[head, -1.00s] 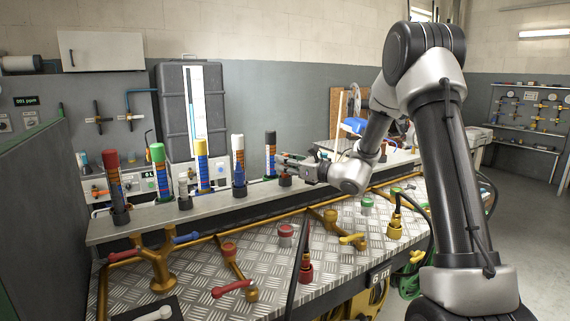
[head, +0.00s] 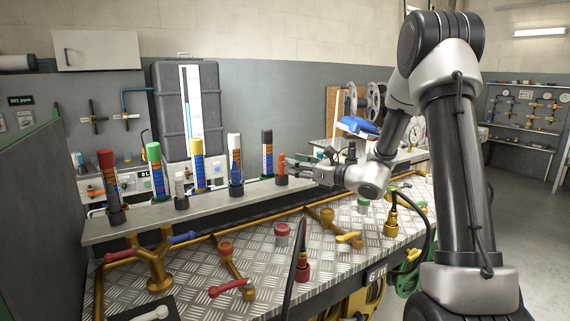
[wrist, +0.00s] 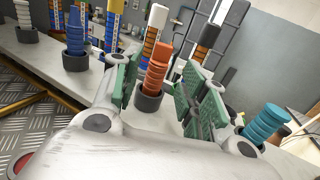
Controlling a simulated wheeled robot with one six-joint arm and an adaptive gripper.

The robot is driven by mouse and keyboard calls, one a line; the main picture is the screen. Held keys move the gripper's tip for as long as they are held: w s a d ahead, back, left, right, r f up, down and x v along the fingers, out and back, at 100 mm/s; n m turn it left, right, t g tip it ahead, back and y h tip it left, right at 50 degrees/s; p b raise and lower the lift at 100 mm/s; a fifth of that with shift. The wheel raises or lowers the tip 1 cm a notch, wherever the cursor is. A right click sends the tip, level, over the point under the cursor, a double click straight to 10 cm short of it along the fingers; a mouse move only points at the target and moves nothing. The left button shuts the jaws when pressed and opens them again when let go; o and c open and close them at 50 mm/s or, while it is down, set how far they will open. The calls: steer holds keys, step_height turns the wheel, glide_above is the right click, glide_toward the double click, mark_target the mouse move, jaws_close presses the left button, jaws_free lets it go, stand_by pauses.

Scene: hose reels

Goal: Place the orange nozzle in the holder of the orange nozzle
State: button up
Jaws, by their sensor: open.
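The orange nozzle (head: 282,161) stands upright in a dark cup-shaped holder (head: 282,180) on the grey shelf. In the wrist view the orange nozzle (wrist: 158,70) also shows seated in its dark cup (wrist: 149,102). My gripper (head: 293,168) is open just to the right of the nozzle in the head view. In the wrist view the gripper's green-padded fingers (wrist: 157,92) are spread apart, with the nozzle seen between them and a gap on each side. The nozzle's lowest part is hidden inside the cup.
A blue nozzle (head: 236,172) and a white one (head: 180,185) stand in cups to the left. Colour-topped columns, such as the black-topped one (head: 267,150), rise nearby. A teal nozzle (wrist: 264,123) stands close to the right finger. Pipes and valves cover the tread-plate bench (head: 205,275).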

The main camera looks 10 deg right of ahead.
steer(key=v, duration=0.6)
steer(key=s+a+n+g+h, duration=0.1)
steer(key=s+a+n+g, duration=0.5)
steer(key=s, duration=0.5)
steer(key=s+a+n+g, duration=0.3)
steer(key=s+n+g, duration=0.2)
steer(key=s+n, duration=0.5)
steer(key=s+d+r+n+t+h, duration=0.1)
steer(key=s+d+r+n+h, duration=0.1)
steer(key=s+d+n+h, duration=0.8)
steer(key=s+d+n, duration=0.2)
steer(key=s+d, duration=0.1)
steer(key=d, duration=0.3)
steer(key=shift+s+r+h, duration=0.2)
steer(key=shift+s+h, duration=0.1)
steer(key=shift+s, duration=0.1)
